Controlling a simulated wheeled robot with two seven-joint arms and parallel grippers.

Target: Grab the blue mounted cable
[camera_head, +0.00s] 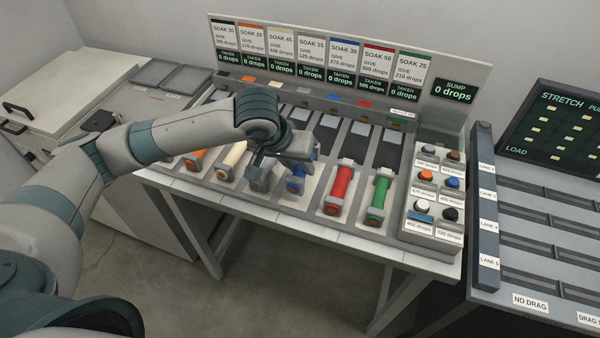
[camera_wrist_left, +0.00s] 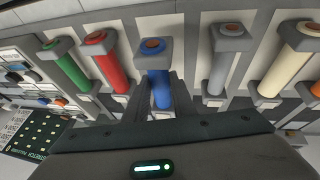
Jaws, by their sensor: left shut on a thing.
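The blue mounted cable (camera_wrist_left: 160,92) is a blue cylinder with a grey end block and an orange-brown tip. In the left wrist view it stands between the two fingers of my left gripper (camera_wrist_left: 160,98), which is shut on it. In the head view the left gripper (camera_head: 294,168) comes down over the blue cable (camera_head: 293,187), and the gripper and wrist hide much of it. The cable is still in its row, between the grey-white one and the red one. My right gripper does not show.
A red cable (camera_head: 340,188) and a green cable (camera_head: 378,199) stand right of the gripper. A cream cable (camera_head: 233,158) and an orange cable (camera_head: 197,157) stand left. A button panel (camera_head: 435,197) is at the bench's right end. A sign board (camera_head: 345,60) rises behind.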

